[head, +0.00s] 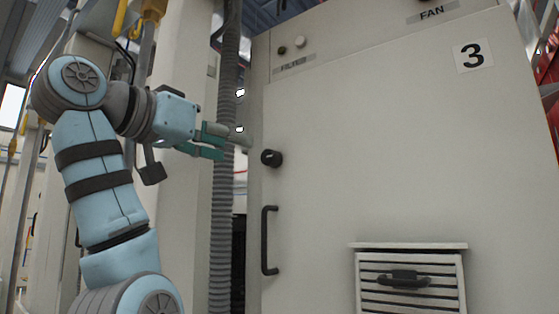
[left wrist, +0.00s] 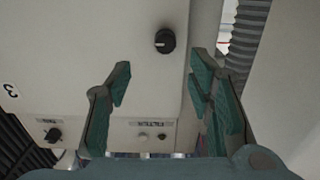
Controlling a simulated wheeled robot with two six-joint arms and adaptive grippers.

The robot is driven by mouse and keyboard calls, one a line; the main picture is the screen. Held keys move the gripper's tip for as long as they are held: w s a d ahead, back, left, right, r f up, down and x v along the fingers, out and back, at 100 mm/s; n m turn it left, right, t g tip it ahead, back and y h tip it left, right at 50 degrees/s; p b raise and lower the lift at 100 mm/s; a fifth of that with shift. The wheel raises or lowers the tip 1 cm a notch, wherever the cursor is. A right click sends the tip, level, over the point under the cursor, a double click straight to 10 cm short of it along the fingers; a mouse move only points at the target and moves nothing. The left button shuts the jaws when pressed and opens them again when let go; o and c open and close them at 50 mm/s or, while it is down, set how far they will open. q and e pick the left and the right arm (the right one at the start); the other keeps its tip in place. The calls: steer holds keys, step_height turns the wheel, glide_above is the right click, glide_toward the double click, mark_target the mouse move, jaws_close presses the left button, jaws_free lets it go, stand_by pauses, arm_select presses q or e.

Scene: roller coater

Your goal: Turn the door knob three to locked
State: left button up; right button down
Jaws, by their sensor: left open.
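The door knob (head: 271,158) is a round black knob on the left edge of the cream cabinet door marked 3. In the left wrist view the knob (left wrist: 165,41) shows beyond my fingers, with a light pointer mark on its face; I cannot tell whether that setting is locked. My left gripper (head: 230,147) is just left of the knob and slightly above it, apart from it. In the left wrist view my left gripper (left wrist: 162,78) has its green-padded fingers spread, with nothing between them. My right gripper is not in view.
A black door handle (head: 268,240) is below the knob. A louvred vent box (head: 408,283) juts from the door at lower right. A grey corrugated hose (head: 224,220) runs vertically left of the cabinet, behind my gripper. A panel with small buttons (head: 291,47) is above the door.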

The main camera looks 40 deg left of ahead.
mark_target(266, 155)
arm_select(q)
steer(key=w+p, duration=0.2)
steer(key=w, duration=0.2)
steer(key=w+p, duration=0.3)
steer(key=w, duration=0.1)
steer(key=w+a+p, duration=0.1)
steer(key=w+p, duration=0.2)
steer(key=w, duration=0.1)
steer(key=shift+r, duration=0.25)
steer(key=shift+s+d, duration=0.1)
steer(key=shift+s, duration=0.35)
steer(key=shift+c, duration=1.2)
jaws_close()
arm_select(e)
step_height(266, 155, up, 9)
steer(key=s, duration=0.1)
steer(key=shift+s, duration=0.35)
